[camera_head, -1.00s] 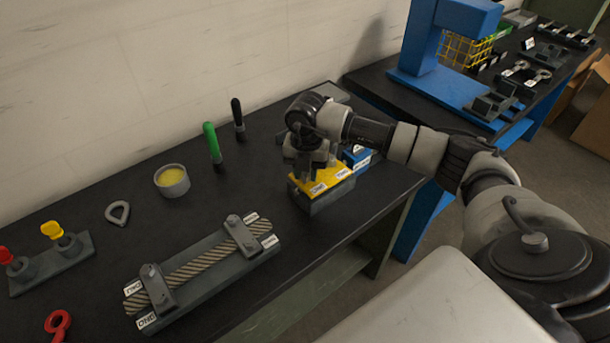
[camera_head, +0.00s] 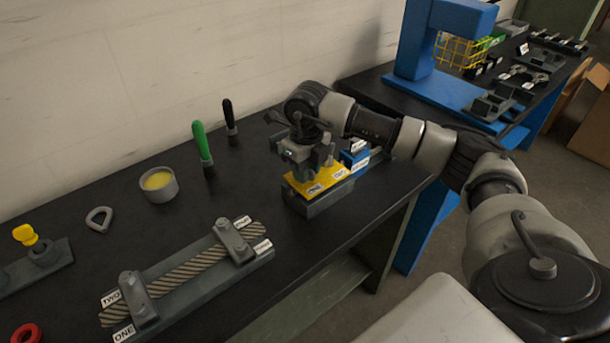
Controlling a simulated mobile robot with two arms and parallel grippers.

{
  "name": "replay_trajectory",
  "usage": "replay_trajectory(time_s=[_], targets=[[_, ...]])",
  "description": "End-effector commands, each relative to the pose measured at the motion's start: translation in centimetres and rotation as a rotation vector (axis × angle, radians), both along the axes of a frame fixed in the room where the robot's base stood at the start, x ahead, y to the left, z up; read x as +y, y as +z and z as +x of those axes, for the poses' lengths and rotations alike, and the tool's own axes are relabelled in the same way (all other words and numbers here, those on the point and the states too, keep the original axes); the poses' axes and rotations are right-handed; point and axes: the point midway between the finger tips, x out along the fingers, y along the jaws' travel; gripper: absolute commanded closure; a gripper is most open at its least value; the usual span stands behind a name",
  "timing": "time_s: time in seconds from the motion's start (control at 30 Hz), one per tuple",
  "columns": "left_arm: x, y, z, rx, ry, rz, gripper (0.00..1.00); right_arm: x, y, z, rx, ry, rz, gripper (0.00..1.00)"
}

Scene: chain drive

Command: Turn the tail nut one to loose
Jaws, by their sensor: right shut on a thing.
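A rope (camera_head: 187,270) lies clamped on a long grey plate (camera_head: 210,285) at the front of the black bench. A left clamp (camera_head: 138,299) has labels TWO (camera_head: 110,298) and ONE (camera_head: 123,334) beside it. A right clamp (camera_head: 235,240) has two more labels that are too small to read surely. My right gripper (camera_head: 306,174) points down at a yellow-topped block (camera_head: 325,182), well right of the clamps. It is shut on a small grey part that the fingers mostly hide. My left gripper is not in view.
A green-handled tool (camera_head: 202,145) and a black-handled tool (camera_head: 229,118) stand behind. A yellow-filled tin (camera_head: 158,184), a grey ring (camera_head: 98,219) and a stand with a yellow knob (camera_head: 25,235) are at left. A blue block (camera_head: 354,158) sits close behind my right gripper.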

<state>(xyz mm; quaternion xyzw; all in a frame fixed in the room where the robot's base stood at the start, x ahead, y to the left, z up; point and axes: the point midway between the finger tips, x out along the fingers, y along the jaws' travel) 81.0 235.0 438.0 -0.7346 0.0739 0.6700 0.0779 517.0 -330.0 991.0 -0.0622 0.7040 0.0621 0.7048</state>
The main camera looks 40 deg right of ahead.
Motion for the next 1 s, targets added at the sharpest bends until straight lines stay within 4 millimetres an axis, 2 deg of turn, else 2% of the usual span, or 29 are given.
replay_trajectory(time_s=[0.03,0.3,1.0], targets=[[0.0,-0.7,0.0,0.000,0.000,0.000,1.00,-0.1,-0.4,0.0,0.001,0.046,-0.001,0.96],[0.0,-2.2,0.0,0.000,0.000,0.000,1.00,-0.3,-0.4,0.1,0.001,0.303,-0.001,0.96],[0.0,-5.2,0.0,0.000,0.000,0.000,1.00,-0.9,-0.4,0.6,0.006,0.967,0.001,0.96]])
